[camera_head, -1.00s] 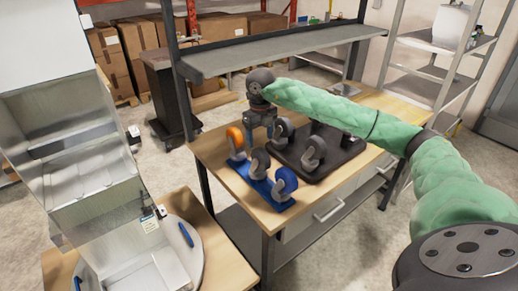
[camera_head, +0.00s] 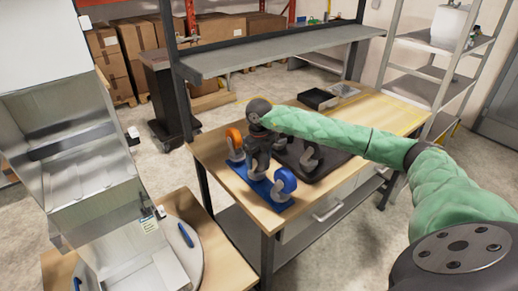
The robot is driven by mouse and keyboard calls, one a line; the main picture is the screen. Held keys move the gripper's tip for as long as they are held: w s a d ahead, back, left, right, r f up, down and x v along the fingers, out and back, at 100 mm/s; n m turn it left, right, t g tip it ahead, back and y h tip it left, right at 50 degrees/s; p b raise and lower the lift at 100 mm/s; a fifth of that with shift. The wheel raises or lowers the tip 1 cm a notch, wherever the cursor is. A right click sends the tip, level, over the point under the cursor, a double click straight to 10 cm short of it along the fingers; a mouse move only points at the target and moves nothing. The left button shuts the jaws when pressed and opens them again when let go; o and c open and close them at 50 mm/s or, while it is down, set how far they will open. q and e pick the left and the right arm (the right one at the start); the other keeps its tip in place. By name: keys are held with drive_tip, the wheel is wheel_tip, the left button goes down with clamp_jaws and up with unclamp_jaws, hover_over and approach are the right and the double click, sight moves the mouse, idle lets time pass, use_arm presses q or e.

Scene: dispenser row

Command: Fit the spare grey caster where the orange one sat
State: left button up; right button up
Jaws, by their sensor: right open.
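A blue rack (camera_head: 240,168) lies near the front left corner of the wooden table. The orange caster (camera_head: 235,139) stands at its far left end and a blue caster (camera_head: 285,182) at its near right end. My right gripper (camera_head: 260,168) points down, open, over the middle of the rack. The grey caster in that middle place is mostly hidden by the gripper; I cannot tell whether the fingers touch it. My left gripper is out of view.
A grey shelf (camera_head: 280,50) spans above the table's back. A small black tray (camera_head: 318,98) lies at the back of the table. A metal dispenser (camera_head: 85,170) stands at the left.

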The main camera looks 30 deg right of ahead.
drive_tip(key=shift+f, duration=0.55)
drive_tip(key=shift+r, duration=0.1)
drive_tip(key=c, duration=1.3)
